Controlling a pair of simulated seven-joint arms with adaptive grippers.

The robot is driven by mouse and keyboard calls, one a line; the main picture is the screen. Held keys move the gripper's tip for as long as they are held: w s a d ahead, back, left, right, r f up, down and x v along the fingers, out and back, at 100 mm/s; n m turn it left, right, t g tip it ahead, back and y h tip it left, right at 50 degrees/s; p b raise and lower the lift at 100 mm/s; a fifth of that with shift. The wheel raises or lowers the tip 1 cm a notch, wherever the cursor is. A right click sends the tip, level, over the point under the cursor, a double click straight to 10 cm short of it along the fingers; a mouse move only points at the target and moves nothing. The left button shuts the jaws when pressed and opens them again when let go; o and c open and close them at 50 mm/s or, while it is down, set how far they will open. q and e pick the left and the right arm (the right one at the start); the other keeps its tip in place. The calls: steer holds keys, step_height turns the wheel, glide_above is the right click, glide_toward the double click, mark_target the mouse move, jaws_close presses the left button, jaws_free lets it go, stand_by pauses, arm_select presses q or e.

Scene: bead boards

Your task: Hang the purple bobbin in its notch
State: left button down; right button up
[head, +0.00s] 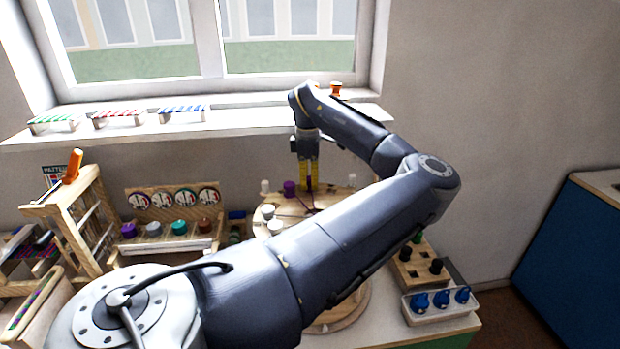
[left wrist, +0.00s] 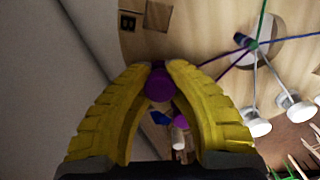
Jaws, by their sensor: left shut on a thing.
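My left gripper (head: 308,188), with yellow ribbed fingers, points down over the far part of a round wooden board (head: 338,318). In the left wrist view the fingers (left wrist: 162,70) are shut on a purple bobbin (left wrist: 159,89), held near their tips. A purple thread runs from the board's hub (left wrist: 250,43) toward the fingers. A second purple piece (left wrist: 180,121) shows beyond the held one; a purple bobbin (head: 289,187) also shows left of the fingers in the head view. I cannot tell which notch belongs to the held bobbin. My right gripper is out of view.
White bobbins (head: 275,227) sit around the board. A wooden rack with colored spools (head: 180,227) stands left, and a wooden peg block (head: 412,268) and white tray with blue pieces (head: 418,318) stand right. The window sill (head: 230,113) is behind.

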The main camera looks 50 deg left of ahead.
mark_target(309, 178)
arm_select(q)
steer(key=shift+f, duration=0.2)
steer(key=c, duration=1.4)
jaws_free()
steer(key=shift+r, duration=0.1)
step_height(309, 178, up, 12)
steer(key=shift+s+a+r, duration=0.1)
steer(key=shift+s+a, duration=0.05)
